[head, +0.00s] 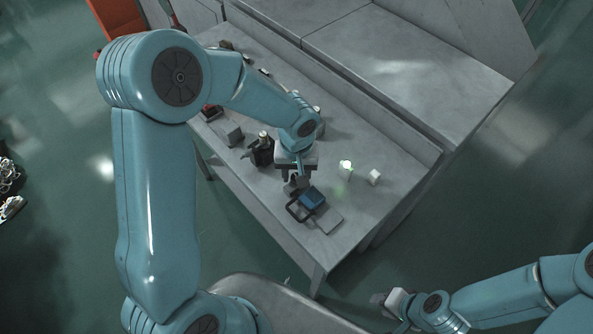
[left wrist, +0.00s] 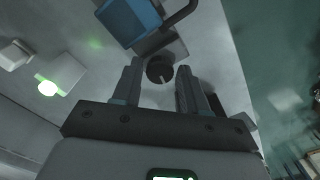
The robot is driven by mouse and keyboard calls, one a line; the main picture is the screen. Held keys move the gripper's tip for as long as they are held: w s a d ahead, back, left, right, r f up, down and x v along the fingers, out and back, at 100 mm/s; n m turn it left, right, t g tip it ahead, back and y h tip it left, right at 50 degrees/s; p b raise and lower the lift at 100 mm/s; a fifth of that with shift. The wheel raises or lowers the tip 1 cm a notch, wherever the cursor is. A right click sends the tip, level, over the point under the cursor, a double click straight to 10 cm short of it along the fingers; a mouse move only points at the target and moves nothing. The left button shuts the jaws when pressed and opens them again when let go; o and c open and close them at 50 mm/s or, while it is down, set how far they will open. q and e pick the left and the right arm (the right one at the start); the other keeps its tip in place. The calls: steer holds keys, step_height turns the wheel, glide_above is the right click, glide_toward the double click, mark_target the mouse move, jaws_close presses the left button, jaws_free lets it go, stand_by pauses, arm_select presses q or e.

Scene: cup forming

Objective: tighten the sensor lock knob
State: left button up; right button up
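In the left wrist view a dark round knob (left wrist: 160,68) with a pale slot or pin shows between the fingertips of my left gripper (left wrist: 159,72). A narrow gap shows on each side of the knob, so the fingers look open around it, not closed on it. A blue block (left wrist: 130,20) with a dark bar beside it lies just beyond the knob. In the head view my left gripper (head: 297,184) points down at the bench, close to the blue block (head: 312,197); the knob is hidden there. My right gripper (head: 388,301) is off the bench at lower right; its fingers are unclear.
The grey bench (head: 250,190) carries a dark fixture (head: 262,148), a grey block (head: 229,133) and a flat grey plate (head: 328,220). A pale block with a lit green-white top (head: 346,168) and a small white cube (head: 375,177) stand to the right. A raised back ledge borders the bench.

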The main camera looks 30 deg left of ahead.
arm_select(q)
steer(key=c, duration=0.6)
steer(key=shift+m, duration=0.3)
steer(key=m+b, duration=0.1)
steer(key=m, duration=0.1)
steer(key=shift+w+m+b, duration=0.1)
steer(key=shift+m+b, duration=0.25)
steer(key=shift+m, duration=0.05)
steer(key=m+b, duration=0.1)
steer(key=m, duration=0.3)
steer(key=shift+d+m, duration=0.1)
steer(key=shift+m, duration=0.2)
steer(key=m, duration=0.5)
steer(key=shift+r, duration=0.1)
steer(key=m, duration=0.6)
steer(key=shift+p, duration=0.3)
steer(key=shift+m, duration=0.4)
